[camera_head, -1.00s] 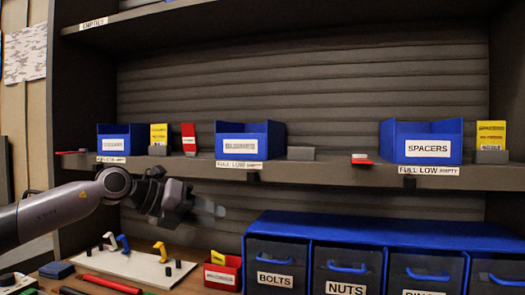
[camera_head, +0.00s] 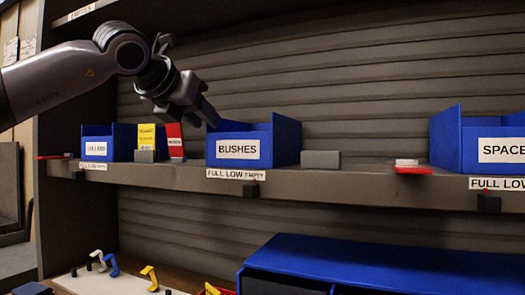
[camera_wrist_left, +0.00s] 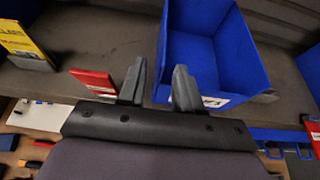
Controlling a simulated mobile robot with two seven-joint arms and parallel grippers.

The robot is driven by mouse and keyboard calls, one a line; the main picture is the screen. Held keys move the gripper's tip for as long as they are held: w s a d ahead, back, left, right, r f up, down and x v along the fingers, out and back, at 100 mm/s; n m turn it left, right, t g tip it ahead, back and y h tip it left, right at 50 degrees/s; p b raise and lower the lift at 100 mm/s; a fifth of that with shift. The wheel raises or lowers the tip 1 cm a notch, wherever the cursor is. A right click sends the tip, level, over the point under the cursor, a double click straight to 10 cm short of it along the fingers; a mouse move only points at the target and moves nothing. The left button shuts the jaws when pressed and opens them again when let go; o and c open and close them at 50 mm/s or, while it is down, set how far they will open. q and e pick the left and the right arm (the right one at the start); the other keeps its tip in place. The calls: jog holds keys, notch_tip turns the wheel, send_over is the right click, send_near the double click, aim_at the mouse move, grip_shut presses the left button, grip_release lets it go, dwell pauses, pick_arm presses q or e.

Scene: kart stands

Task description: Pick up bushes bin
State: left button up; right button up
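The blue bin labelled BUSHES (camera_head: 281,140) stands upright on the middle shelf, and its inside looks empty in the left wrist view (camera_wrist_left: 235,62). My left gripper (camera_head: 212,117) is at the bin's upper left front edge. In the left wrist view its two fingers (camera_wrist_left: 158,86) are apart with nothing gripped. One finger overlaps the bin's left front part and the other is left of the bin. I cannot tell whether they touch it. My right gripper is not in view.
A red card (camera_head: 175,140) and a yellow card (camera_head: 147,137) stand just left of the bin. Another blue bin (camera_head: 123,140) is further left, and the SPACERS bin (camera_head: 448,140) is at the right. A grey block (camera_head: 320,160) sits right of the bushes bin. Blue-topped drawers (camera_head: 330,262) are below.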

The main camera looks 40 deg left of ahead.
pick_arm(q)
jog(key=p+x, duration=0.1)
jog(key=x, duration=0.4)
jog(key=shift+w, duration=0.4)
grip_shut()
